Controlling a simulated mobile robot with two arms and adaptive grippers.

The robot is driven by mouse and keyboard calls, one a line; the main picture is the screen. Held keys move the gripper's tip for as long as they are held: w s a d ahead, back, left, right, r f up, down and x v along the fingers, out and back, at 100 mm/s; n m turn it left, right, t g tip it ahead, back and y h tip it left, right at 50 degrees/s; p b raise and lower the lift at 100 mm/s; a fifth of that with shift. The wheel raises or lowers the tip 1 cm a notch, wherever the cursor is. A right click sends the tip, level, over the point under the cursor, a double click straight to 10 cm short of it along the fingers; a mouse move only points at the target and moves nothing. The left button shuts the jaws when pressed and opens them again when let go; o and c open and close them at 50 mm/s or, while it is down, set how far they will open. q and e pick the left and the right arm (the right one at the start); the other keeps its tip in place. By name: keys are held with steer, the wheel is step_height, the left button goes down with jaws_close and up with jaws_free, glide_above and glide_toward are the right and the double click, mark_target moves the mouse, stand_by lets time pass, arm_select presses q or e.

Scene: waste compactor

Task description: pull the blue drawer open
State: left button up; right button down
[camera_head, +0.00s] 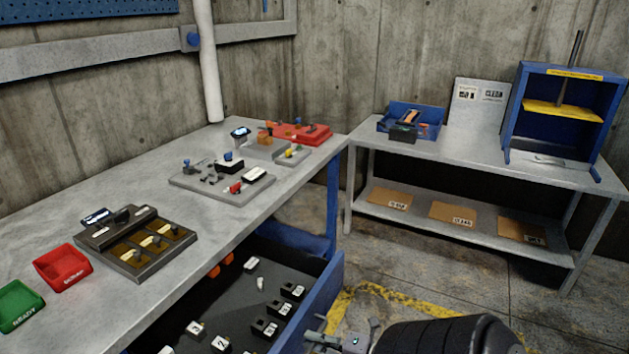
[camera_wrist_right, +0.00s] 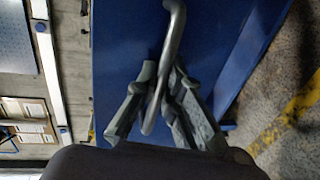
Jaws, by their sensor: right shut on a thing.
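The blue drawer (camera_head: 318,300) is pulled out from under the left workbench, with its dark interior and contents showing in the head view. Its blue front panel (camera_wrist_right: 115,40) fills the middle of the right wrist view. A grey bar handle (camera_wrist_right: 174,45) stands on that panel. My right gripper (camera_wrist_right: 163,75) is shut on the handle, with a finger on each side of it. In the head view my right gripper (camera_head: 325,338) is at the drawer's front, near the bottom edge. My left gripper is not in view.
Inside the drawer lie several black blocks with white labels (camera_head: 292,290) and orange pieces (camera_head: 222,264). The workbench (camera_head: 100,215) above holds trays and a red bin (camera_head: 62,267). A second table (camera_head: 470,160) stands at the back right. Floor with yellow marking (camera_head: 400,300) lies right of the drawer.

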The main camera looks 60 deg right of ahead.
steer(key=c, duration=1.7)
jaws_free()
steer(key=shift+s, duration=0.1)
steer(key=v, duration=1.1)
steer(key=shift+s+d+r, duration=0.1)
steer(key=shift+s+d, duration=0.05)
steer(key=shift+s, duration=0.25)
steer(key=s+a+f+m+g+h, duration=0.1)
steer(key=a+f+m+g+h, duration=0.3)
steer(key=f, duration=0.7)
steer(key=s+a+f+m+g+y, duration=0.1)
steer(key=s+f+m, duration=0.1)
steer(key=f+m, duration=0.65)
steer(key=s+a+f+m+g, duration=0.1)
steer(key=s+a+f+g, duration=0.2)
steer(key=a+f, duration=0.3)
steer(key=s+a+f+m+g+y, duration=0.1)
steer(key=s+a+f+g, duration=0.2)
steer(key=a+f, duration=0.3)
steer(key=s+a+f+m+g+y, duration=0.1)
steer(key=s+a+f+m+g, duration=0.1)
steer(key=a+f, duration=0.5)
steer(key=shift+s+f+g, duration=0.8)
steer(key=shift+s+f, duration=0.15)
steer(key=shift+s, duration=0.1)
